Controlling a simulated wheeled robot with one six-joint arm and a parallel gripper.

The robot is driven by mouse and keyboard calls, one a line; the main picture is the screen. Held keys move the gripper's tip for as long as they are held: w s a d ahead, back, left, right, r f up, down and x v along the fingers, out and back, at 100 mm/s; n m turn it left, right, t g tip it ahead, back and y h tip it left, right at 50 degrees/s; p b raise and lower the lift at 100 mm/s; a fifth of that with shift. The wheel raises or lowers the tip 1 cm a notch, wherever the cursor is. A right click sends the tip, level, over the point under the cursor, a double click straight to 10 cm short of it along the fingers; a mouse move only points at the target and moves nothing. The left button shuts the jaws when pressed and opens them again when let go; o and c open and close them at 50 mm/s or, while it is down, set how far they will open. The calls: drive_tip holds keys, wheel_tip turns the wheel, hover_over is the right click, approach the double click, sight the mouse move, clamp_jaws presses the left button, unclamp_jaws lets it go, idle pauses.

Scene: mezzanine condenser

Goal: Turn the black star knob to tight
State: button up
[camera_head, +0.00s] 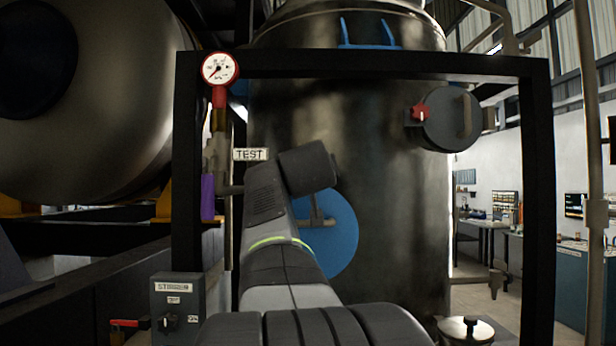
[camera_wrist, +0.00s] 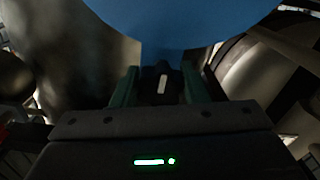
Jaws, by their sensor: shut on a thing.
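In the wrist view my gripper (camera_wrist: 160,72) has its two dark green fingers closed on a small dark knob (camera_wrist: 162,90) with a pale stripe on it. It looks like the black star knob, but its star outline is too dark to make out. The fingers touch or nearly touch its left and right sides. In the head view my arm covers the gripper and the held knob. No tight mark can be read in either view.
A blue disc (camera_head: 341,240) is behind my arm and fills the top of the wrist view. A black frame (camera_head: 360,65) surrounds the tank (camera_head: 400,190). A red gauge (camera_head: 220,70) and a TEST label (camera_head: 250,154) are left. A grey switch box (camera_head: 185,293) stands lower left.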

drive_tip(key=o, duration=1)
drive_tip(key=shift+c, duration=0.2)
drive_tip(key=s+b, duration=0.2)
drive_tip(key=s, duration=1.1)
drive_tip(key=shift+s, duration=0.4)
drive_tip(key=shift+w, duration=0.1)
drive_tip(key=w+p, duration=0.2)
drive_tip(key=w, duration=1.1)
drive_tip(key=shift+w, duration=0.4)
drive_tip(key=shift+s, duration=0.1)
